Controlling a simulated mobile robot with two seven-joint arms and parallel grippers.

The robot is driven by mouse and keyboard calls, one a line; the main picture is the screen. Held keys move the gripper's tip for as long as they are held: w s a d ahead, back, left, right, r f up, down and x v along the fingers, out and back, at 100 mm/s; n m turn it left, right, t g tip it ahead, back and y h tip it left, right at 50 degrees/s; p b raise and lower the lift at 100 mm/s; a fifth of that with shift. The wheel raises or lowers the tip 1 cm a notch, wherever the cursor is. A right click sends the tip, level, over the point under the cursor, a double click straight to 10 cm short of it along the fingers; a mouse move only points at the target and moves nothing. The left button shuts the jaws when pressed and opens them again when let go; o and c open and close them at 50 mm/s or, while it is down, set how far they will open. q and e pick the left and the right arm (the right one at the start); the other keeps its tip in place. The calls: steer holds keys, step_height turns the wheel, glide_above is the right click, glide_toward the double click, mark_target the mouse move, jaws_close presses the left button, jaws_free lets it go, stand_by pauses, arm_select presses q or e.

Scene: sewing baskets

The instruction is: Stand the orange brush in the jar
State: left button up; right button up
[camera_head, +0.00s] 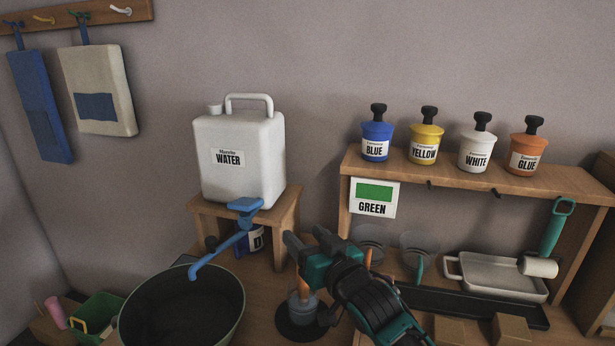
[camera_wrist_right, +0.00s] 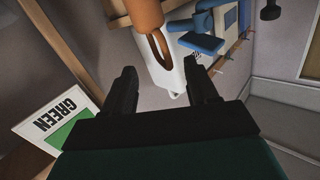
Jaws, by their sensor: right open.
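My right gripper (camera_head: 307,242) is open above a small clear jar (camera_head: 303,309) on a black round base, and nothing is clamped between its fingers. An orange piece, apparently the orange brush (camera_head: 304,287), shows at the jar's mouth just under the gripper, whose body hides part of it. In the right wrist view, a near orange handle (camera_wrist_right: 147,14) lies beyond the open fingers (camera_wrist_right: 164,82). Another orange stick (camera_head: 368,259) shows behind my right wrist, near a clear cup (camera_head: 370,240); its lower part is hidden. My left gripper is out of view.
A black tub (camera_head: 182,304) stands left under the blue tap (camera_head: 226,239) of the white water jug (camera_head: 241,155). A shelf (camera_head: 480,186) with paint pots is at right, with a GREEN sign (camera_head: 374,198). A second clear cup (camera_head: 418,246) and a tray (camera_head: 506,279) stand below.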

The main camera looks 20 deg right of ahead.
step_height(320, 180, up, 15)
steer(key=p, duration=0.2)
steer(key=shift+r, duration=0.15)
stand_by(0.5)
